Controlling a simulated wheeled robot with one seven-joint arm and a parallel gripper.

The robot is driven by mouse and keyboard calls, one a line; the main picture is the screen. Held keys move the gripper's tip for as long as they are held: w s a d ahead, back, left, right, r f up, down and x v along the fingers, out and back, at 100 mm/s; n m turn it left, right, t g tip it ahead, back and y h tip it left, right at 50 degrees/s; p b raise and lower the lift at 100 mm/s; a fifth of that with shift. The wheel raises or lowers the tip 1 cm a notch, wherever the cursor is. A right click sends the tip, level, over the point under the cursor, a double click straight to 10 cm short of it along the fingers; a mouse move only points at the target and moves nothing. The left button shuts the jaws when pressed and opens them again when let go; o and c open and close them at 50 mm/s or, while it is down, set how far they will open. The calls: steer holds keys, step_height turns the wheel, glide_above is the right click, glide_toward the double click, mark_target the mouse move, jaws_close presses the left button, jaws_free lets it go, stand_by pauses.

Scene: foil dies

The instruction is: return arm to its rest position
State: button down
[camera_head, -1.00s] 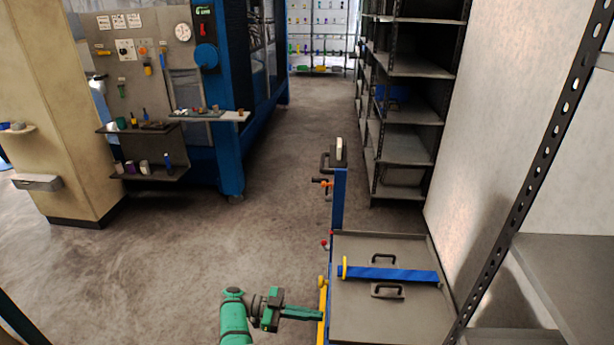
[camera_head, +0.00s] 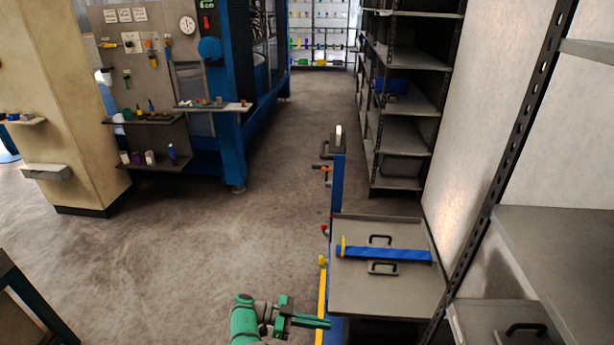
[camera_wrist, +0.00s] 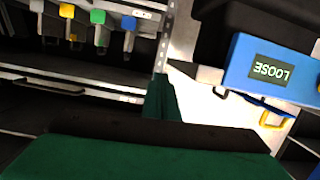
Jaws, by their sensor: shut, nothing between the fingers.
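My green arm shows at the bottom of the head view, bent low. My gripper (camera_head: 328,323) is shut and empty, its fingers pointing right, in front of the blue and yellow upright of a cart. In the wrist view its green fingers (camera_wrist: 163,98) are together with nothing between them. Whether they touch the cart cannot be told.
The cart's grey top (camera_head: 380,293) bears a flat plate with black handles and a blue bar (camera_head: 385,253). Shelving and a grey drawer (camera_head: 500,325) crowd the right. Open floor (camera_head: 180,260) lies left. A blue "LOOSE" display box (camera_wrist: 270,70) is close in the wrist view.

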steer(key=s+d+f+n+t+y, duration=0.1)
steer(key=d+f+n+y, duration=0.1)
steer(key=f, duration=0.6)
steer(key=s+d+f+n+t+y, duration=0.1)
steer(key=f+n+y, duration=0.1)
steer(key=f, duration=0.6)
steer(key=s+f+n+t+y, duration=0.1)
steer(key=s+f+n+y, duration=0.15)
steer(key=s+f, duration=0.4)
steer(key=s+f+n+t+y, duration=0.2)
steer(key=s+f+n, duration=0.1)
steer(key=s, duration=0.6)
steer(key=s+f+n+t+y, duration=0.1)
steer(key=s+f+n+y, duration=0.15)
steer(key=s+f, duration=0.4)
steer(key=s+a+r+n+t+y, duration=0.2)
steer(key=s+a+r+t, duration=0.1)
steer(key=s+r, duration=0.45)
steer(key=s+a+r+n+t+y, duration=0.2)
steer(key=s+r, duration=0.5)
steer(key=r, duration=0.2)
steer(key=s+a+r+n+t, duration=0.1)
steer(key=s+r+t, duration=0.2)
steer(key=r, duration=1.2)
steer(key=s+a+r+n+t, duration=0.1)
steer(key=s+r+t, duration=0.1)
steer(key=r, duration=1.4)
steer(key=shift+s+a+t+y, duration=0.2)
steer(key=shift+s+t+y, duration=0.15)
steer(key=shift+s, duration=0.35)
